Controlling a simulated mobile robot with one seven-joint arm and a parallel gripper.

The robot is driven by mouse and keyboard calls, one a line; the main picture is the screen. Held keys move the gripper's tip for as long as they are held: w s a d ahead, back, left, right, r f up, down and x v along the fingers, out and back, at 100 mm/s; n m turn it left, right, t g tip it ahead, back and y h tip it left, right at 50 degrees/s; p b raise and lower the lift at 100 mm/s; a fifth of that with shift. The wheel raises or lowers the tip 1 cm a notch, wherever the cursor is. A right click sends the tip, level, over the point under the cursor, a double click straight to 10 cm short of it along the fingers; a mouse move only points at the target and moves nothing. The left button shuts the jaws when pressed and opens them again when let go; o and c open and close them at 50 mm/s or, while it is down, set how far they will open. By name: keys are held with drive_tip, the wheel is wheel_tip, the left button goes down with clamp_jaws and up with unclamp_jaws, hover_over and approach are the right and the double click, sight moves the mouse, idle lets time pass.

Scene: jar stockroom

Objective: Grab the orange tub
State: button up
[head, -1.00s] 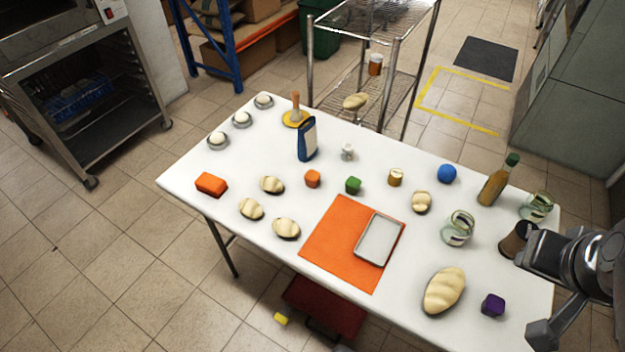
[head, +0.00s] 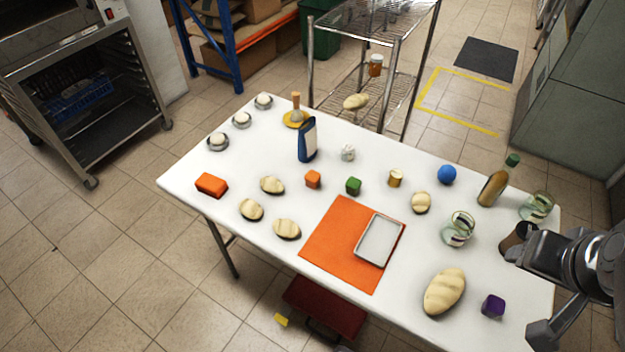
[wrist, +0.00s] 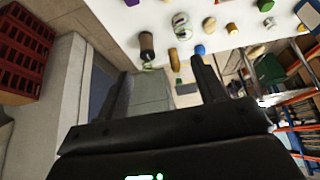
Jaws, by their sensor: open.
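A flat-sided orange block-like thing (head: 211,185) lies at the left end of the white table. An orange-brown jar with a pale lid (head: 376,65) stands on the wire rack behind the table. I cannot tell for sure which of these is the orange tub. My gripper (head: 533,290) is at the right end of the table, far from all three. In the wrist view my gripper (wrist: 162,82) is open, with nothing between its fingers.
The white table (head: 400,290) holds loaves, glass jars (head: 458,229), a bottle (head: 493,185), a dark cup (head: 515,238) close to my gripper, a purple block (head: 493,306) and an orange mat (head: 330,240) with a tray (head: 378,241). Open floor lies left of the table.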

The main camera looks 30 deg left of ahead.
drive_tip(key=w+a+r+g+y, duration=0.1)
drive_tip(key=w+a+r+g, duration=0.1)
drive_tip(key=w+a, duration=0.95)
drive_tip(key=g, duration=0.4)
hover_over(312, 176)
drive_tip(key=f, duration=2.6)
drive_tip(key=shift+s+d+f, duration=0.1)
drive_tip(key=shift+d+f, duration=0.2)
drive_tip(key=f, duration=1)
drive_tip(key=shift+a, duration=0.3)
drive_tip(key=shift+c, duration=0.5)
